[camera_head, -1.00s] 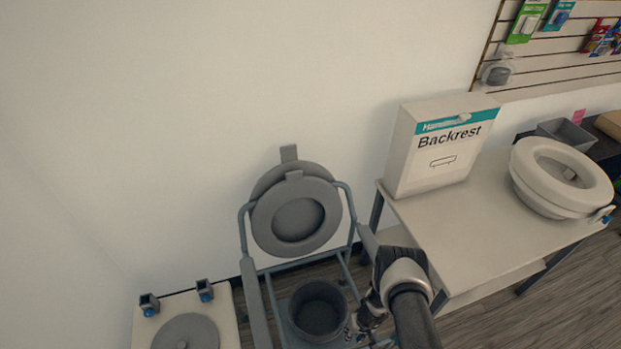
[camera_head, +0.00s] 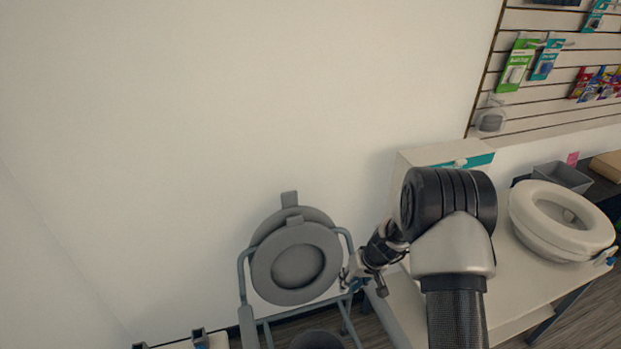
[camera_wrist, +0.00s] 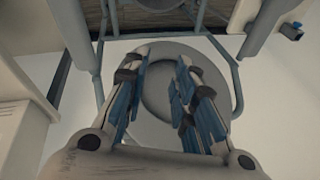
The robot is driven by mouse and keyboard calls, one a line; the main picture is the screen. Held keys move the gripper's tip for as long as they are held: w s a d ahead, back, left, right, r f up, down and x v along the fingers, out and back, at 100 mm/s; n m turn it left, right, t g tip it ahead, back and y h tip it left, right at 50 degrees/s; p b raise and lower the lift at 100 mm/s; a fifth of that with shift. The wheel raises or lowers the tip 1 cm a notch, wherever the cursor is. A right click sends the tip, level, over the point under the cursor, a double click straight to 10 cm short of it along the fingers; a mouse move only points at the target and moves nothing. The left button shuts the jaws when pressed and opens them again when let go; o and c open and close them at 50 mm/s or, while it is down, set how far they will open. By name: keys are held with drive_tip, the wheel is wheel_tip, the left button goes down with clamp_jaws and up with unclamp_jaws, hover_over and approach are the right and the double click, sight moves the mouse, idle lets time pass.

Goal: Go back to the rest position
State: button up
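My gripper (camera_head: 352,277) is in front of the right side of a grey commode chair, close to its raised round seat (camera_head: 297,268). In the wrist view my gripper (camera_wrist: 157,100) has its blue-padded fingers apart with nothing between them. The commode's seat (camera_wrist: 203,62) and frame show behind the fingers. My arm covers much of the Backrest box (camera_head: 412,160), of which only the top and left edge show.
A slatwall (camera_head: 545,100) with hanging packages is above. A grey bucket (camera_head: 318,340) sits low in the commode frame. The wall at left is bare.

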drive_tip(key=s+a+r, duration=0.1)
drive_tip(key=s+r, duration=0.3)
drive_tip(key=r, duration=0.5)
drive_tip(key=s+r, duration=0.3)
drive_tip(key=r, duration=0.6)
drive_tip(key=s+a+r, duration=0.1)
drive_tip(key=s+r, duration=0.3)
drive_tip(key=r, duration=0.5)
drive_tip(key=s+d+r+t+h, duration=0.1)
drive_tip(key=s+d+r, duration=0.1)
drive_tip(key=s, duration=0.9)
drive_tip(key=s+d+r+m+t+h, duration=0.1)
drive_tip(key=s+r, duration=0.4)
drive_tip(key=s, duration=0.6)
drive_tip(key=shift+s+d+h+b, duration=0.3)
drive_tip(key=shift+d+h, duration=0.3)
drive_tip(key=shift+d, duration=0.1)
drive_tip(key=shift+a+r, duration=0.1)
drive_tip(key=shift+a, duration=0.1)
